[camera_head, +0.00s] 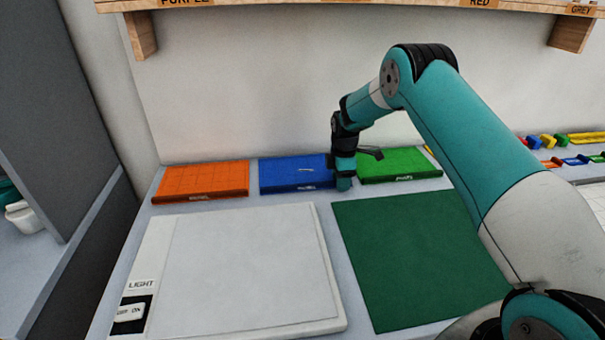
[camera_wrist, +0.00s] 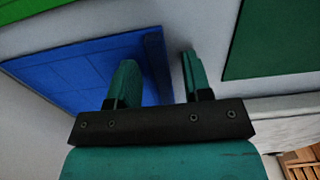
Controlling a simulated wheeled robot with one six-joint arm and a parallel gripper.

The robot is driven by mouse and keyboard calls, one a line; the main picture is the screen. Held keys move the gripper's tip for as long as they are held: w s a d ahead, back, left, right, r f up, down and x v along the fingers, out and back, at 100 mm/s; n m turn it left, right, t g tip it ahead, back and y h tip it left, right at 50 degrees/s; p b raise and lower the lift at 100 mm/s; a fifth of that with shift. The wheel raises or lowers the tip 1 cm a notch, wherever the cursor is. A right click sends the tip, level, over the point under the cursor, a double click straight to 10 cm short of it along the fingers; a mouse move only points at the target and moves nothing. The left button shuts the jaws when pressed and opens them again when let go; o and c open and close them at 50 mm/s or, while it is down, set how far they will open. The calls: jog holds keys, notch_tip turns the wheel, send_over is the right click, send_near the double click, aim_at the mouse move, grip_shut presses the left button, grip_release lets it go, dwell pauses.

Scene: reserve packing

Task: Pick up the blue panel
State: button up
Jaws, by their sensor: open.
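The blue panel (camera_head: 285,178) lies flat at the back of the table, between an orange panel (camera_head: 203,179) and a green panel (camera_head: 400,163). My gripper (camera_head: 344,183) points down at the blue panel's right end, beside the gap before the green panel. In the wrist view my gripper (camera_wrist: 157,75) is open and empty. The blue panel (camera_wrist: 75,75) is at left there, with its raised dark-blue edge strip between the two fingers as seen. One finger appears over the panel and the other over bare table. I cannot tell whether either touches it.
A white light pad (camera_head: 245,265) with a switch lies in front at left, a dark green mat (camera_head: 415,255) at right. A wooden shelf (camera_head: 340,12) hangs above the back. Small coloured pieces (camera_head: 548,141) lie at far right. A grey bare strip separates panels from pad.

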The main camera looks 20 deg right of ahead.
jog(key=shift+c, duration=0.2)
grip_shut()
